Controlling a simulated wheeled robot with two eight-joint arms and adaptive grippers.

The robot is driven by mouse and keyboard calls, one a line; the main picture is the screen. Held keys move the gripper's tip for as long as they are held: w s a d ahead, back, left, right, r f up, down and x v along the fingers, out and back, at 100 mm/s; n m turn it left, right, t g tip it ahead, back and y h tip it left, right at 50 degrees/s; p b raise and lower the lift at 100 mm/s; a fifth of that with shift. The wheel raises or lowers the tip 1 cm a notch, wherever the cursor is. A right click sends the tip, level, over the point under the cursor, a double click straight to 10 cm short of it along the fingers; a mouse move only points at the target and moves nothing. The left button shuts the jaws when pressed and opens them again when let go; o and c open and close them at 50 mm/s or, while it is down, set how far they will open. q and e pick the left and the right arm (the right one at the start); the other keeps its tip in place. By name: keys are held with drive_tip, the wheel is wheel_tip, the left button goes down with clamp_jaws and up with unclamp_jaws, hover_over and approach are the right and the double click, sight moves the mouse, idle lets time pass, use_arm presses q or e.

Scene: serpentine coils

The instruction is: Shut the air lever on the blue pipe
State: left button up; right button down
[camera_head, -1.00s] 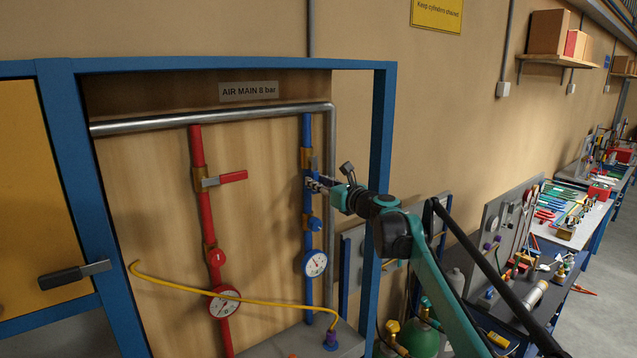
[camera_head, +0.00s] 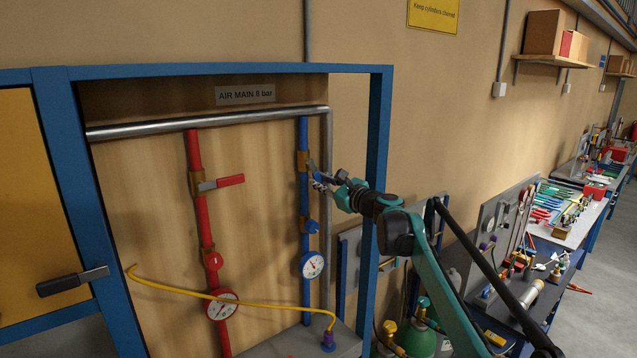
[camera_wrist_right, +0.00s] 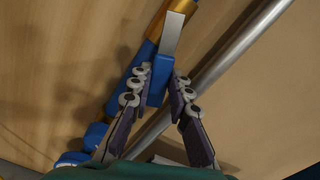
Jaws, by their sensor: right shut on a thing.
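The blue pipe (camera_head: 304,130) runs down the right part of the wooden back panel. Its lever (camera_head: 311,165) starts at a brass valve body (camera_head: 303,158) and slants down and to the right, partly away from the pipe. In the right wrist view the lever has a silver arm (camera_wrist_right: 173,36) and a blue handle (camera_wrist_right: 157,90). My right gripper (camera_head: 319,182) is shut on the handle, with finger pads on both sides (camera_wrist_right: 159,92). The handle's end is partly hidden by the fingers in the head view. My left gripper is not in view.
A red pipe (camera_head: 196,150) with a red lever (camera_head: 231,180) sticking out crosswise stands to the left. A blue frame post (camera_head: 379,120) stands close to my right arm. A yellow hose (camera_head: 260,301) crosses below. A gauge (camera_head: 312,264) sits lower on the blue pipe.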

drive_tip(key=shift+w+d+r+n+p, duration=0.15)
drive_tip(key=shift+d+r+n+p, duration=0.1)
drive_tip(key=shift+n, duration=0.4)
drive_tip(key=shift+w+d+r+n+p, duration=0.15)
drive_tip(key=shift+d+n, duration=0.1)
drive_tip(key=shift+n, duration=0.4)
drive_tip(key=c, duration=1.4)
unclamp_jaws()
drive_tip(key=v, duration=1.2)
drive_tip(key=shift+f, duration=0.1)
